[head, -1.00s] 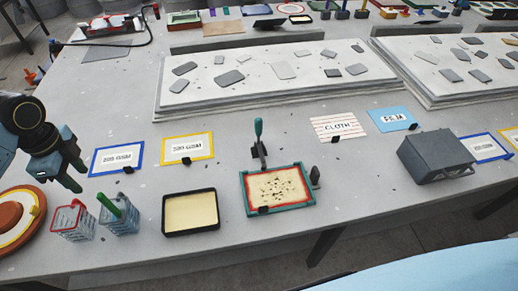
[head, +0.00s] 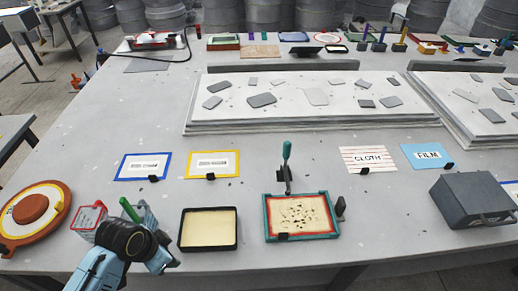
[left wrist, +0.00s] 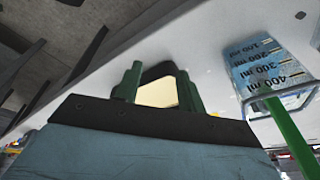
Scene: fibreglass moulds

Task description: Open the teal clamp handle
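The teal clamp handle (head: 287,151) stands upright on a dark bracket at the back edge of a teal frame (head: 266,222) with a red inner border. A cream, dark-speckled panel (head: 299,214) lies in the frame. My left gripper (head: 172,262) is low at the left, in front of the cups and left of the black tray, well apart from the handle. In the left wrist view its two green fingers (left wrist: 158,88) are spread with nothing held; part of the black tray shows beyond them. My right gripper is not in view.
A black tray of cream material (head: 209,229) lies between my left gripper and the frame. A red basket (head: 88,217) and a measuring cup with a green stick (left wrist: 262,65) are close to the gripper. A grey box (head: 472,198) stands right. Bare table lies behind the handle.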

